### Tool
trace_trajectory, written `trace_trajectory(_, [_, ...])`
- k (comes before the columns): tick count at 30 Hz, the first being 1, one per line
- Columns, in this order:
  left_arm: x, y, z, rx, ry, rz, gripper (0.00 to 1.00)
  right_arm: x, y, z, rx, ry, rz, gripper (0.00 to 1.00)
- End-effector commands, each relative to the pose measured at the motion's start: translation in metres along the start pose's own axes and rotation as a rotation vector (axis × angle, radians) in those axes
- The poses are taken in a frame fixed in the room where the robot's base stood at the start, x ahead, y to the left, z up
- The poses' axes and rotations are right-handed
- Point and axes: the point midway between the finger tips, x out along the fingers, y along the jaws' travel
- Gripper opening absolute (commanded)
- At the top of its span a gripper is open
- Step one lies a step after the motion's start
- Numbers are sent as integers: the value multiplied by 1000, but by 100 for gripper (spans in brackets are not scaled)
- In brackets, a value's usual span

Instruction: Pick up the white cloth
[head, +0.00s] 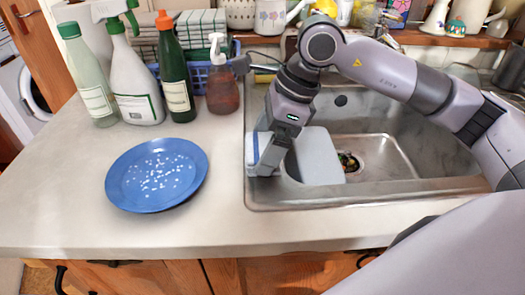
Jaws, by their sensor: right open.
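A smooth pale grey-white piece (318,157), which looks like the white cloth, lies at the left side of the sink; I cannot tell for sure that it is cloth. My right gripper (264,168) points down at the sink's left rim, just left of this piece and overlapping it in the picture. It is open. A whitish patch with a blue edge shows beside the fingers; I cannot tell whether it belongs to the cloth. Whether the fingers touch anything is hidden. My left gripper is out of view.
A blue plate (157,175) with white specks lies on the counter (60,215) at left. Several bottles, including a green one (174,75) and an amber one (222,80), stand behind it. The metal sink (390,160) is mostly empty. The front counter strip is clear.

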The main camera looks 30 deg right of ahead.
Motion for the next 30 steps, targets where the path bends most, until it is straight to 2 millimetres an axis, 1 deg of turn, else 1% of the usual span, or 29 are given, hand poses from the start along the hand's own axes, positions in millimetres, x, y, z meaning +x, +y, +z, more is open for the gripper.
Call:
trace_trajectory(4, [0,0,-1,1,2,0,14,0,0,0,1,0,0,100])
trace_trajectory(5, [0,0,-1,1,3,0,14,0,0,0,1,0,0,90])
trace_trajectory(6, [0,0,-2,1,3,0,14,0,0,0,1,0,0,77])
trace_trajectory(7, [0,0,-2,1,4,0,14,0,0,0,1,0,0,67])
trace_trajectory(8, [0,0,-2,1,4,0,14,0,0,0,1,0,0,64])
trace_trajectory(16, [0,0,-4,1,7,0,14,-1,0,0,1,-1,0,63])
trace_trajectory(20, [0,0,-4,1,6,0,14,-5,0,2,0,-2,-1,63])
trace_trajectory(23, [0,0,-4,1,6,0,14,-14,-1,6,1,-3,-3,63])
trace_trajectory(26, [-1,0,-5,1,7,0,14,-27,-1,12,0,-3,-3,63])
trace_trajectory(30, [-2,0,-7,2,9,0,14,-56,0,24,-2,-5,-4,63])
